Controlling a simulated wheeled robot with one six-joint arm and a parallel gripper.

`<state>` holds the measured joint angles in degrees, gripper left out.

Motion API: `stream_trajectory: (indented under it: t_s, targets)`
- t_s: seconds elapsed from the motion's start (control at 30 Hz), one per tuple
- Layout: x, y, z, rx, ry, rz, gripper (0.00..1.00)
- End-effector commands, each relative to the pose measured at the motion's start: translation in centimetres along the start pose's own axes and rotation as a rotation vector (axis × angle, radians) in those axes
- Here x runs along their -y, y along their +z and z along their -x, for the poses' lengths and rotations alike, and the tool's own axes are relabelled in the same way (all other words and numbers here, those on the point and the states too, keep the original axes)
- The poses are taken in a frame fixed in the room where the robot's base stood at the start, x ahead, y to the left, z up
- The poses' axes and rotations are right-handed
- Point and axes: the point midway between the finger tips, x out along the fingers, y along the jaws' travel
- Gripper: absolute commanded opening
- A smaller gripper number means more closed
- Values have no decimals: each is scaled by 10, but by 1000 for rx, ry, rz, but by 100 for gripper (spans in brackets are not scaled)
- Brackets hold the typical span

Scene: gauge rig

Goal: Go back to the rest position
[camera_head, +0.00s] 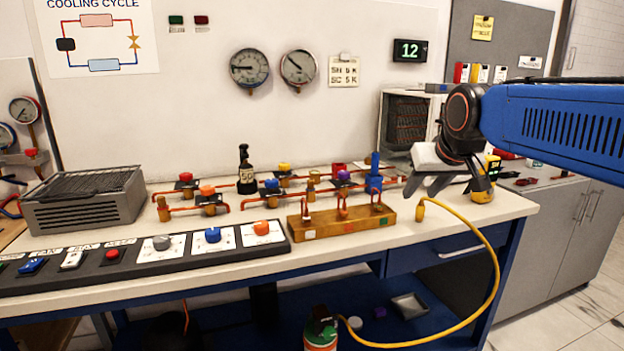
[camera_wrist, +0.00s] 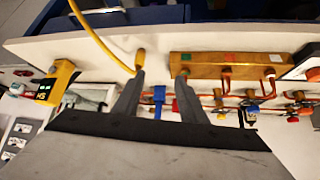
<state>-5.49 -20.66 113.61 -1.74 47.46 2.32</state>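My gripper (camera_head: 422,186) is at the right end of the arm's reach over the workbench (camera_head: 520,204), above its right part and pointing down and to the left. In the wrist view its two grey fingers (camera_wrist: 160,76) stand apart with a clear gap, and I see nothing held between them. The blue valve piece (camera_head: 374,176) is left of the gripper; in the wrist view it (camera_wrist: 158,96) shows through the gap, farther off. The wooden rack (camera_head: 340,222) with hooks stands to the left, near the front edge.
A yellow hose (camera_head: 490,262) loops from the bench front down to a bottle (camera_head: 320,332) on the lower shelf. Copper pipes with coloured knobs (camera_head: 207,190) and a black bottle (camera_head: 246,172) fill the bench middle.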

Motion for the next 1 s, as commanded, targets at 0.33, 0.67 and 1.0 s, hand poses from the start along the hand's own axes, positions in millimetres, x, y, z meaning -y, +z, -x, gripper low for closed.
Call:
stream_trajectory:
  t_s: [0.33,0.67,1.0]
  targets:
    - [-18,165,13,131,19,-26,38]
    - [-22,315,8,252,30,-51,38]
    - [-22,346,6,279,31,-56,38]
